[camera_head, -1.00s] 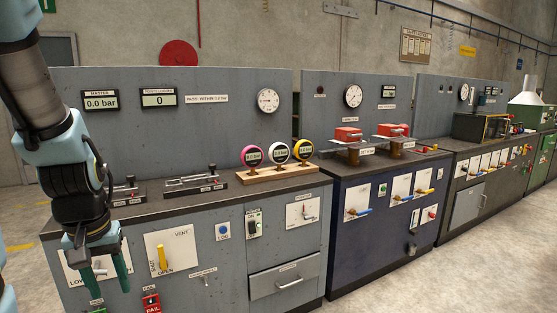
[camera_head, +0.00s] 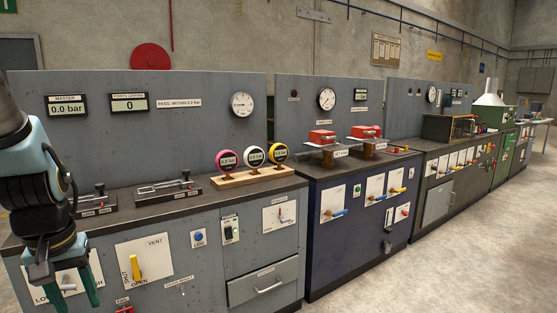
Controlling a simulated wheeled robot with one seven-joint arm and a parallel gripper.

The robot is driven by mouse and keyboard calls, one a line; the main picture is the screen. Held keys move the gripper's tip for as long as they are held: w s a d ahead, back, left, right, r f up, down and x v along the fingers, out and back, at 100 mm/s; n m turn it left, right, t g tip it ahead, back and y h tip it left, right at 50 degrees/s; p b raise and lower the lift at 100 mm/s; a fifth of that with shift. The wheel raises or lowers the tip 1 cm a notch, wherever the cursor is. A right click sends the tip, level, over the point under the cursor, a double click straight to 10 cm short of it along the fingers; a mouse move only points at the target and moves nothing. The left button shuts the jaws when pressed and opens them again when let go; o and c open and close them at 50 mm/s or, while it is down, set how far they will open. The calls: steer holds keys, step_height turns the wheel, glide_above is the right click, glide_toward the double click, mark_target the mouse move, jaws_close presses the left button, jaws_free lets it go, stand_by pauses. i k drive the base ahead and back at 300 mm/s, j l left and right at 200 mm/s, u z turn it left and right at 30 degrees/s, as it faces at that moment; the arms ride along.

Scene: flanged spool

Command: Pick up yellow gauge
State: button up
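The yellow gauge (camera_head: 278,153) stands upright at the right end of a wooden rack (camera_head: 262,176) on the grey bench top. A white gauge (camera_head: 253,157) and a pink gauge (camera_head: 227,161) stand to its left in the same rack. My gripper (camera_head: 70,292) hangs at the lower left, in front of the grey bench's front panel, with its green fingers pointing down. The fingers are apart with nothing seen between them. It is well left of and nearer than the yellow gauge.
Lever clamps (camera_head: 168,190) sit on the bench left of the rack. Upright back panels with a dial (camera_head: 242,104) rise behind. A dark blue bench (camera_head: 352,222) with red-topped fixtures (camera_head: 322,137) adjoins on the right. The floor (camera_head: 455,260) at right front is clear.

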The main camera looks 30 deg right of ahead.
mark_target(278, 153)
steer(key=l+u, duration=0.2)
steer(key=l, duration=1.25)
steer(key=l+u, duration=0.2)
steer(key=l, duration=0.3)
steer(key=l+u, duration=0.15)
steer(key=l, duration=0.35)
steer(key=l+u, duration=0.2)
steer(key=l, duration=0.3)
steer(key=k+l+u, duration=0.15)
steer(key=l, duration=0.35)
steer(key=l+u, duration=0.2)
steer(key=l, duration=0.3)
steer(key=k+l+u, duration=0.15)
steer(key=l, duration=0.3)
